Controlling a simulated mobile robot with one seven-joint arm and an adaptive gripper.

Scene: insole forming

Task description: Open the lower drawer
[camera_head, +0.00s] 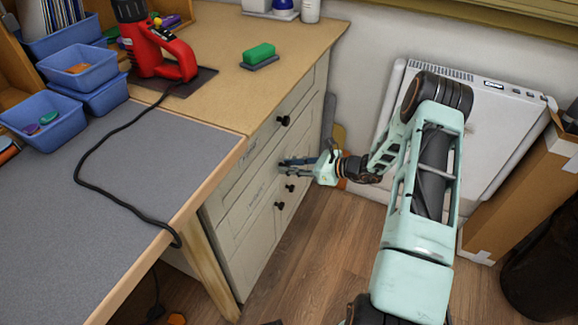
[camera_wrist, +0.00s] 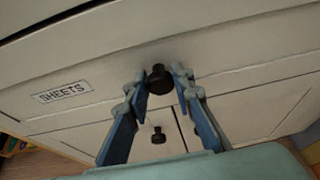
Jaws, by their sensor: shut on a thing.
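The lower drawer (camera_head: 238,207) is a pale front in the cabinet under the wooden worktop. It looks flush, or nearly so, with the cabinet. Its label, reading SHEETS (camera_wrist: 62,92), shows in the wrist view. My gripper (camera_head: 284,164) is at this drawer front, with its blue fingers on both sides of the dark round knob (camera_wrist: 160,80). The gripper is shut on the knob. The upper drawer's knob (camera_head: 284,120) is above and free.
Two cupboard door knobs sit below, one (camera_head: 290,188) close under my gripper and another (camera_head: 279,206). A grey-topped table (camera_head: 150,190) stands at the left. A white panel (camera_head: 465,120) and cardboard box (camera_head: 525,190) stand at the right. Wooden floor (camera_head: 320,260) lies clear before the cabinet.

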